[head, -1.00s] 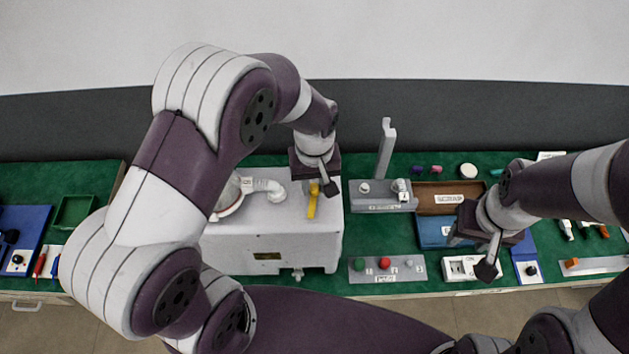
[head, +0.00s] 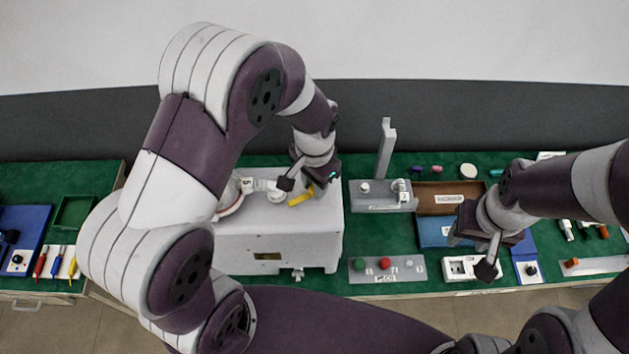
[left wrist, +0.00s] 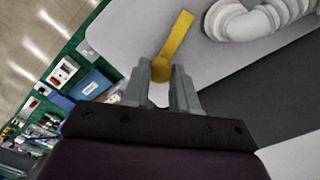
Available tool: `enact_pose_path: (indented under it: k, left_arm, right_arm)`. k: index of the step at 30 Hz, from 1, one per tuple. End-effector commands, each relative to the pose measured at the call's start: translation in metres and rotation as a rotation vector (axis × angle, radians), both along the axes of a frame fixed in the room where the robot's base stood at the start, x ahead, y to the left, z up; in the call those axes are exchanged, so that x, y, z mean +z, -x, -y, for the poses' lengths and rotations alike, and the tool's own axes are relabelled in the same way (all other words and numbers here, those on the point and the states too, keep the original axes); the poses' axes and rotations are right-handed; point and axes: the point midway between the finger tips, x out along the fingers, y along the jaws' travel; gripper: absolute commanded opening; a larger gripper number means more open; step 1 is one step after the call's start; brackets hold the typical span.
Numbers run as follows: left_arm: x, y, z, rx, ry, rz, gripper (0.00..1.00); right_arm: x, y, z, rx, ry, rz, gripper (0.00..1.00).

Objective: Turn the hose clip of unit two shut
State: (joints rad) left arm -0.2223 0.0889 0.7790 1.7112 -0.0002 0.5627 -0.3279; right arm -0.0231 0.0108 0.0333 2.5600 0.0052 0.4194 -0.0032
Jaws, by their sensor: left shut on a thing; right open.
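The yellow lever (head: 300,199), which looks like the hose clip, is on top of the white pump housing (head: 310,240). In the left wrist view the lever (left wrist: 178,38) runs from between my fingers out over the white top. My left gripper (head: 318,184) is shut on its round end; the left wrist view shows the fingers (left wrist: 160,80) on either side of it. In the head view the lever slants down to the left. I cannot read a unit number on the housing. My right gripper (head: 489,262) is open and empty above the right part of the bench.
A white elbow pipe (left wrist: 255,18) stands on the housing beside the lever. A grey block with red and green knobs (head: 387,268), a brown tray (head: 427,207) and a blue box (head: 430,233) are to the right. Green bench shows between them.

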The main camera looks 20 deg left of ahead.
Motion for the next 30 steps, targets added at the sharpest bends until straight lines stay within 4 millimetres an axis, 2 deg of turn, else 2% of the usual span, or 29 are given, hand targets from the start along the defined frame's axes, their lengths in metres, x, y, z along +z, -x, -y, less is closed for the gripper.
enact_pose_path:
  k: [15,30]
  left_arm:
    - [0.0000,0.0001,0.0003,-0.381,0.000,0.000,0.00]
    - [-0.0003,0.0002,0.0003,-0.491,0.000,0.000,0.00]
  right_arm:
    - [0.0005,0.0000,0.0000,0.000,0.000,0.000,0.43]
    - [0.0005,0.0001,0.0000,0.000,0.000,0.000,0.43]
